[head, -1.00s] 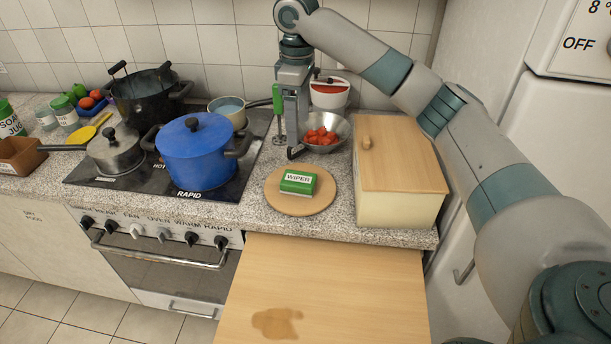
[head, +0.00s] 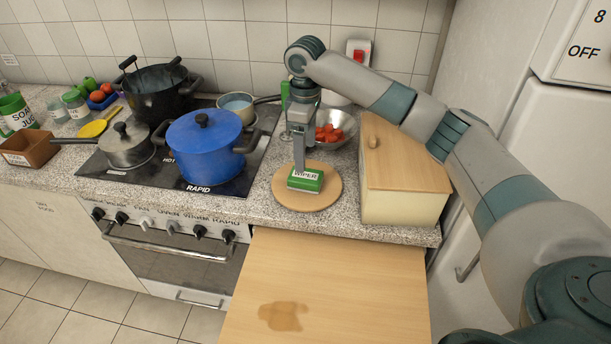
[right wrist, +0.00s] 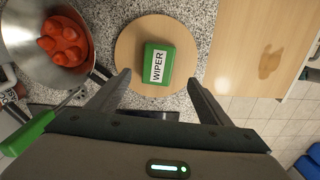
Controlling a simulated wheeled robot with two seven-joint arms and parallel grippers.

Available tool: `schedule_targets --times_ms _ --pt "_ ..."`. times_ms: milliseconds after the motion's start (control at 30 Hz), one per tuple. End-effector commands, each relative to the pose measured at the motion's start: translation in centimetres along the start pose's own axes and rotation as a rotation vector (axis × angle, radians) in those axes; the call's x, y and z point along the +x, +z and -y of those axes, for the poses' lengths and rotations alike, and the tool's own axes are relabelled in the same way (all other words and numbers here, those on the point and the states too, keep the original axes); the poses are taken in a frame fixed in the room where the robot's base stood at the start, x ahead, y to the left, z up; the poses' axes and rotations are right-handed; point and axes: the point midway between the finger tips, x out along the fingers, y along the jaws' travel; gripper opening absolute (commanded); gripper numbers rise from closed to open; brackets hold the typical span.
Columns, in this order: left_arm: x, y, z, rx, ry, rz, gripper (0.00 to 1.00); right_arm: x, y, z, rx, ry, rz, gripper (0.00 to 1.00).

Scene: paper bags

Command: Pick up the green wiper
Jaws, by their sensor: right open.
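The green wiper (head: 306,180), a small block with a white label reading WIPER, lies on a round wooden board (head: 285,198) on the counter. My right gripper (head: 300,165) is above the wiper in the head view and hides part of its label. In the right wrist view the gripper (right wrist: 160,85) is open and empty. The wiper (right wrist: 170,66) shows ahead of and between its two spread fingers, on the board (right wrist: 128,50). My left gripper is not in view.
A metal bowl of red pieces (head: 328,134) stands behind the board. A wooden-lidded box (head: 405,205) is close on the right and a blue pot (head: 200,155) on the left. The pull-out wooden surface (head: 340,285) in front has a brown stain (head: 282,316).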

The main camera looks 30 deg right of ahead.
Motion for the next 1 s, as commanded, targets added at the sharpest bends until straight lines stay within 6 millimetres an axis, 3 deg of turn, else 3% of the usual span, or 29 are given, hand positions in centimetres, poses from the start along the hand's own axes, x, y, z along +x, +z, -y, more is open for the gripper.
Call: schedule_targets --times_ms 233,767,1000 --pt "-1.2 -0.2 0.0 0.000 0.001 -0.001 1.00 3.1 0.1 0.0 0.001 -0.001 0.002 0.73" --pt "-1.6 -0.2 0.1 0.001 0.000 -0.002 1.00 4.0 0.0 -0.1 0.000 -0.001 0.002 0.73" --pt "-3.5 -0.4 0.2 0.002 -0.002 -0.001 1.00 6.4 0.0 -0.5 0.002 -0.001 0.003 0.73"
